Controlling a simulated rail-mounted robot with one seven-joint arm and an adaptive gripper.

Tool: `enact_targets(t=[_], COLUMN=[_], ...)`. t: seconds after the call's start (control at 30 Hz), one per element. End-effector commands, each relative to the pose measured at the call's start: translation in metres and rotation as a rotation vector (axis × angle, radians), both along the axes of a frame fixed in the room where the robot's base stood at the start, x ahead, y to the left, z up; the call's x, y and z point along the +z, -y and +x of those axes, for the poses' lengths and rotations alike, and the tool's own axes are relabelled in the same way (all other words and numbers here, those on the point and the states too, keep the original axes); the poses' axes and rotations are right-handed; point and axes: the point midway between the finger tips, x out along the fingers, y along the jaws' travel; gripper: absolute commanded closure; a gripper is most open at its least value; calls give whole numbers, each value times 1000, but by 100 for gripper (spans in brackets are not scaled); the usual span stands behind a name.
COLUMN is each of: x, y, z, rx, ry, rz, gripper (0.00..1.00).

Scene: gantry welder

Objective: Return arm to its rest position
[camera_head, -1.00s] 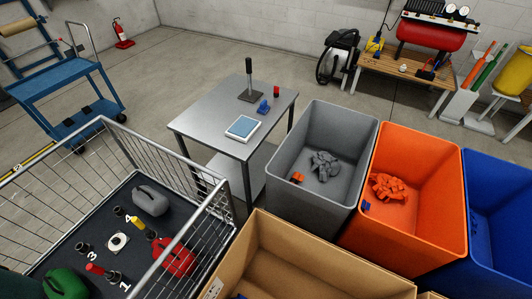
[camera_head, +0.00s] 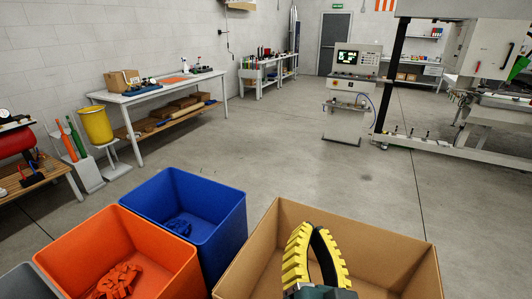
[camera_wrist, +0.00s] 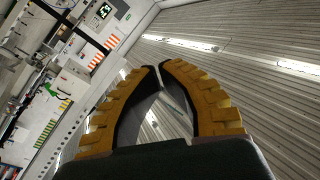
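My gripper (camera_head: 312,230) stands in front of the cardboard box at the lower middle of the head view, its yellow ribbed fingers pointing up. In the wrist view my gripper (camera_wrist: 160,70) has its two curved fingers meeting at the tips. Only background shows through the gap between them, so it is shut and holds nothing. The wrist view looks towards the ceiling, with the machines tilted at the left.
The cardboard box (camera_head: 245,262) is behind my gripper. A blue bin (camera_head: 222,215) and an orange bin (camera_head: 165,262) with parts inside stand to its left. A workbench (camera_head: 150,97), a control console (camera_head: 352,90) and a large machine (camera_head: 490,60) stand farther back. Open floor lies between.

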Motion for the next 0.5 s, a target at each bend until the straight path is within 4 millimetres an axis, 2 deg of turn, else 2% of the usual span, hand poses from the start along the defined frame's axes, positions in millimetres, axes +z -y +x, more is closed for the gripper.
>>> enact_targets(t=[0.03,0.1,0.17,0.23,0.3,0.5], x=[31,64,82,78,122,196], y=[4,4,4,4,4,4], z=[-19,-48,-72,-70,-70,-69], rx=[-20,-51,-95,-137,-138,-135], ry=[75,165,220,199,202,199], rz=[-61,-171,-311,-478,-477,-471], gripper=[100,100,100,100,100,100])
